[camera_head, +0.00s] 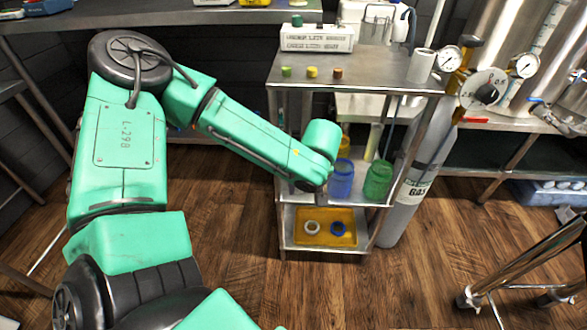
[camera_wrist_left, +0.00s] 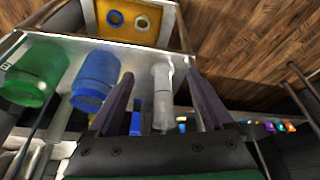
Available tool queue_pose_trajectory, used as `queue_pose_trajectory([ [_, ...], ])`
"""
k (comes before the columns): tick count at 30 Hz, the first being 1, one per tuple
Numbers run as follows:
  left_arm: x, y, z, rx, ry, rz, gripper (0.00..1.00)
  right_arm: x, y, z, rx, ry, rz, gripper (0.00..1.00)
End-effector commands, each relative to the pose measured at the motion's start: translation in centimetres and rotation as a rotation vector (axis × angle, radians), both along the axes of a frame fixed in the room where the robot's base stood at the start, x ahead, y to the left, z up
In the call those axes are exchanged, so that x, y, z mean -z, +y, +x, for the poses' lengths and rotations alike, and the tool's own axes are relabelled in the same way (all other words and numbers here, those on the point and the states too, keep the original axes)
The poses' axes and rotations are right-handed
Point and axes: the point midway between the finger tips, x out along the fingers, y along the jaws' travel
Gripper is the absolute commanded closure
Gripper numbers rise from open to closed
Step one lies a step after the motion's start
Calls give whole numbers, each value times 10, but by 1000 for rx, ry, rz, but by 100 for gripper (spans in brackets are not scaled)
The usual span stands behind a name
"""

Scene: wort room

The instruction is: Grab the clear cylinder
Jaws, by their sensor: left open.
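The clear cylinder (camera_wrist_left: 161,85) is a pale, see-through tube on the cart's middle shelf, beside a blue jar (camera_wrist_left: 95,80). In the left wrist view it shows between the two dark fingers of my left gripper (camera_wrist_left: 159,75), which is open. I see space on both sides of it; whether it reaches fully between the fingertips I cannot tell. In the head view my left arm reaches to the cart's left side, and its wrist hides the cylinder and most of the gripper. My right gripper is not in view.
A green jar (camera_head: 378,181) stands right of the blue jar (camera_head: 341,179) on the cart's shelf. A yellow tray (camera_head: 324,239) with a white and a blue ring is on the bottom shelf. A grey gas bottle (camera_head: 408,195) stands right of the cart. Floor in front is clear.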

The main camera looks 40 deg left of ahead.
Motion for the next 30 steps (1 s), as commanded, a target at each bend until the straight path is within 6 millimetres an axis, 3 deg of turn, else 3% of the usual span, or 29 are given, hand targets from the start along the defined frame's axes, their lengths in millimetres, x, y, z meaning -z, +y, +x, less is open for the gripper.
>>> queue_pose_trajectory([
  [4,-3,-10,1,-50,1,28,16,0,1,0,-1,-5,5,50],
  [22,-3,87,65,-54,-4,27,16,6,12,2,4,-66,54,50],
  [24,6,89,67,-48,-1,25,16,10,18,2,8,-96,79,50],
  [30,7,90,68,-48,-3,25,16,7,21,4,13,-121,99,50],
])
